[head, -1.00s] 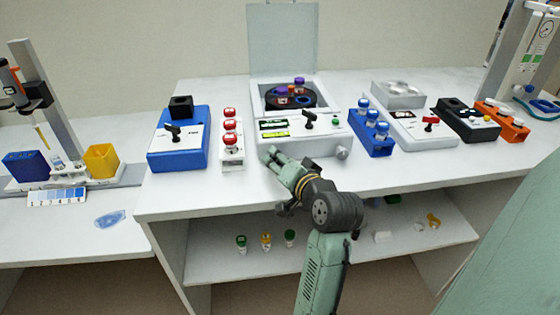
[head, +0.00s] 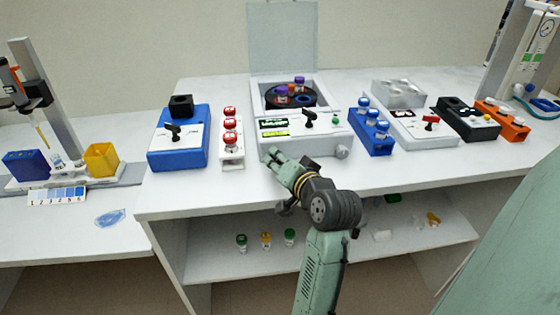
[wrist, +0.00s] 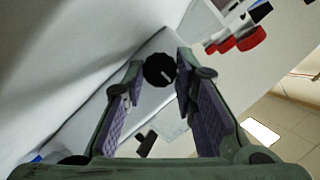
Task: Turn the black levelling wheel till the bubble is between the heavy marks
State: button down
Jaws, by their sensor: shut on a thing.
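In the head view my gripper (head: 273,158) is at the front left corner of the white centrifuge (head: 293,146) and hides the wheel. The centrifuge's lid is up, and several tubes stand in its dark rotor. A small yellow-green strip (head: 274,133) shows on its front panel below a dark display. I cannot make out a bubble or heavy marks.
Left of the centrifuge stand a rack of red-capped vials (head: 231,153) and a blue device (head: 178,152). A blue rack (head: 372,143) stands to the right. The bench's front strip is clear. Several small items lie on the shelf below.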

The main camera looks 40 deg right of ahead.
jog(key=n+g+h, duration=0.1)
jog(key=n, duration=0.3)
jog(key=shift+w+a+r+g+h, duration=0.1)
jog(key=shift+a+r+g+h, duration=0.1)
jog(key=shift+g+h, duration=0.2)
jog(key=n+h, duration=0.1)
jog(key=n, duration=0.1)
jog(key=n+g+h, duration=0.1)
jog(key=n, duration=0.1)
jog(key=shift+w+a+g+h, duration=0.1)
jog(key=shift+a+g+h, duration=0.1)
jog(key=shift+g+h, duration=0.1)
dwell(0.4)
jog(key=c, duration=1.6)
grip_release()
notch_tip(320, 180, up, 10)
jog(key=shift+f, duration=0.1)
